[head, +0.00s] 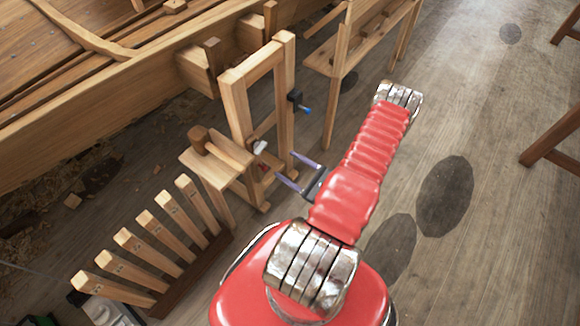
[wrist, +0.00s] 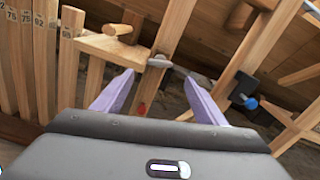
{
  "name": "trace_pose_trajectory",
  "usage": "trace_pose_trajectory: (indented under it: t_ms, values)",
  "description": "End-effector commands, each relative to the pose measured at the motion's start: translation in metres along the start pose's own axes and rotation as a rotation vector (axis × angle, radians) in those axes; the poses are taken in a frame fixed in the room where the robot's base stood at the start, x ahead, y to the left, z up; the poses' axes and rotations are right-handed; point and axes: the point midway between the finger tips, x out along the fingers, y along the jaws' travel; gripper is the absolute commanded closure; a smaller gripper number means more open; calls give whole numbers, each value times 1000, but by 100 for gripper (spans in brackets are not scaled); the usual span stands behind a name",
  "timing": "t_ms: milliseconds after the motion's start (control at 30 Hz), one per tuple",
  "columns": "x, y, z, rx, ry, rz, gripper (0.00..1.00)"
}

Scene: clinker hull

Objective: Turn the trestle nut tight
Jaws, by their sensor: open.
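The trestle (head: 236,108) is an upright light-wood frame beside the hull; one of its posts also shows in the wrist view (wrist: 180,40). A small pale grey, wing-shaped piece, which looks like the trestle nut (head: 260,147), sits on its lower part. In the wrist view the nut (wrist: 160,61) lies in front of a post, between and just past my fingertips in the picture. My gripper (head: 286,165) is open, with two lilac fingers apart and nothing between them. The fingers point at the trestle from the right in the head view. Contact with the nut does not show.
A black block with a blue knob (head: 307,110) is on the trestle's right post. A red mark (wrist: 141,109) shows below the nut. A wooden mallet (head: 200,140) lies on a small shelf. A rack of numbered slats (head: 145,258) stands front left.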

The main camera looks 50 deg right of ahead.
Motion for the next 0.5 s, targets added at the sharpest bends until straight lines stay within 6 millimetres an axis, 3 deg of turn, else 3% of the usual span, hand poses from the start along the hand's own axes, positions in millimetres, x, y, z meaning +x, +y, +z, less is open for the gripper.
trace_pose_trajectory:
  t_ms: [333,500]
  values:
    - [1,0,1,-2,-1,5,34]
    - [11,0,16,-23,-15,60,34]
